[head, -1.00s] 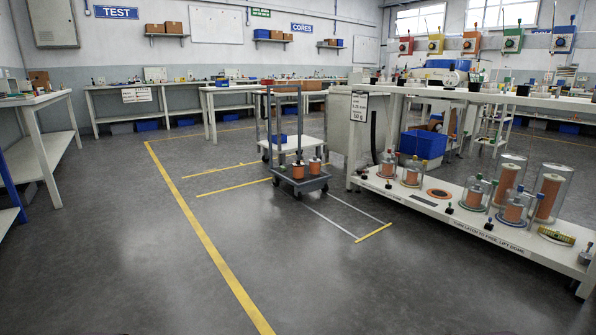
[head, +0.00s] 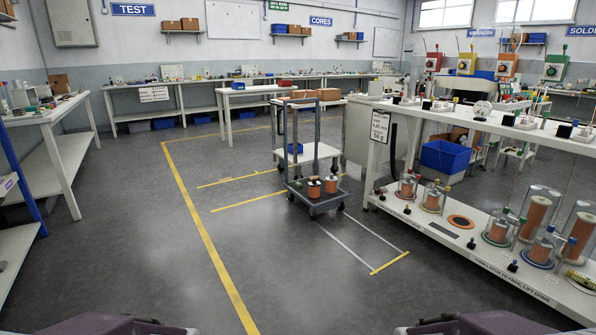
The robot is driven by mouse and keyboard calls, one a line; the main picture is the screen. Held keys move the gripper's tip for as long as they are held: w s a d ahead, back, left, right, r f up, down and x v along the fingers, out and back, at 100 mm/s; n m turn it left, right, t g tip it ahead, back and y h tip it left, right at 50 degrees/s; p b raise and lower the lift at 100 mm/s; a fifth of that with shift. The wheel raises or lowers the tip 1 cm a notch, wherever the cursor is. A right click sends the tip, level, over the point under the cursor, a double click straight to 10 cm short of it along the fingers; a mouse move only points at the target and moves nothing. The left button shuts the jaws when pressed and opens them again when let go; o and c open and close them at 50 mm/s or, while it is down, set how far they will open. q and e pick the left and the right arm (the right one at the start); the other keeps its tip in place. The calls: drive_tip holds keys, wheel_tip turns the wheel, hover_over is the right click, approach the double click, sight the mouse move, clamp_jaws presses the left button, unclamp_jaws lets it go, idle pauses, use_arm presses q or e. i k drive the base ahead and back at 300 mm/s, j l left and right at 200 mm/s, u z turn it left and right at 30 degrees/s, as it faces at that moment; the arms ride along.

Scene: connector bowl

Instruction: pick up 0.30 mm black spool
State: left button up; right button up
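Two copper-wound spools stand on the low deck of a grey trolley. The left spool (head: 314,188) has a dark top and the right spool (head: 331,184) a paler one. More copper spools stand under clear domes on the low white shelf at right, among them a tall spool (head: 535,219) and a smaller one (head: 499,232). Size labels are too small to read, so I cannot tell which is the 0.30 mm black spool. Mauve and grey parts of my two arms show at the bottom edge. No gripper fingers are visible.
The trolley (head: 317,207) stands on open floor between yellow and white floor lines. The white bench (head: 448,218) with its low shelf runs along the right. A white table (head: 62,150) stands at left. The grey floor ahead is clear up to the trolley.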

sight(314, 185)
drive_tip(key=i+l+u, duration=0.15)
drive_tip(key=i, duration=0.5)
drive_tip(key=i+l+u, duration=0.2)
drive_tip(key=i, duration=0.5)
drive_tip(key=i+l+u, duration=0.15)
drive_tip(key=i, duration=0.5)
drive_tip(key=i+l+u, duration=0.2)
drive_tip(key=i+l, duration=0.3)
drive_tip(key=i+l+u, duration=0.15)
drive_tip(key=i+l, duration=0.3)
drive_tip(key=i, duration=0.25)
drive_tip(key=i+l, duration=0.6)
drive_tip(key=l, duration=0.15)
drive_tip(key=j+u, duration=0.05)
